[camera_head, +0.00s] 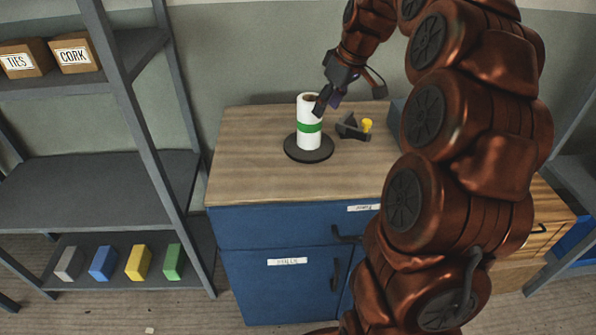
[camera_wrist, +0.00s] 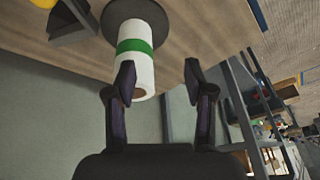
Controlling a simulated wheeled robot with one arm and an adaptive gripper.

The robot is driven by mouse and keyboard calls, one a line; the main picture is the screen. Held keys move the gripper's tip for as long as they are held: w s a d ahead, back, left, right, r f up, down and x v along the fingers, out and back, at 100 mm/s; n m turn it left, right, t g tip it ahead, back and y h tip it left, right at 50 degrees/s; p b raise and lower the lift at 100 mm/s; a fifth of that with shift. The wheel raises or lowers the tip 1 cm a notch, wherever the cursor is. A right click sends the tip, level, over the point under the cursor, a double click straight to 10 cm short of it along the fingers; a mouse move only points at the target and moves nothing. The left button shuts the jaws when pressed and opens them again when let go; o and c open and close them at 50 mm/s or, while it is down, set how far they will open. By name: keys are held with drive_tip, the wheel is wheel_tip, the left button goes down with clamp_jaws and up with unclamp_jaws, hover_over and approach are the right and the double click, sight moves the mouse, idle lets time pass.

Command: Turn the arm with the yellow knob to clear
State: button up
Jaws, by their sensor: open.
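The yellow knob (camera_head: 367,125) sits at the right end of a small dark grey piece (camera_head: 349,127) on the wooden bench top. I cannot tell how the knob's arm is joined to it. In the wrist view the yellow knob (camera_wrist: 43,3) is cut off by the top edge, beside the dark piece (camera_wrist: 72,22). A white roll with a green band (camera_head: 309,125) stands upright on a round dark base (camera_head: 308,154), left of the knob. My gripper (camera_head: 328,106) is open and empty at the roll's upper right; its fingertips also show in the wrist view (camera_wrist: 160,72).
The blue cabinet (camera_head: 275,228) carries the wooden top (camera_head: 245,150), whose left part is clear. A grey shelf rack (camera_head: 150,130) with boxes and coloured blocks stands at left. A grey-blue box (camera_head: 397,118) is partly hidden behind my arm.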

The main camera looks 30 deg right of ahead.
drive_tip(key=s+a+f+m+g+p, duration=0.1)
drive_tip(key=s+a+f+g, duration=0.2)
drive_tip(key=s+a, duration=1.2)
drive_tip(key=shift+a+p, duration=0.2)
drive_tip(key=shift+p, duration=0.1)
drive_tip(key=s+a+f+m+g+h, duration=0.1)
drive_tip(key=s+f, duration=0.2)
drive_tip(key=s, duration=0.6)
drive_tip(key=s+a+f+m+g+h, duration=0.1)
drive_tip(key=s+f, duration=0.3)
drive_tip(key=s, duration=0.5)
drive_tip(key=shift+s+a+f+m, duration=0.15)
drive_tip(key=shift+s+a+m, duration=0.05)
drive_tip(key=shift+a+m, duration=0.45)
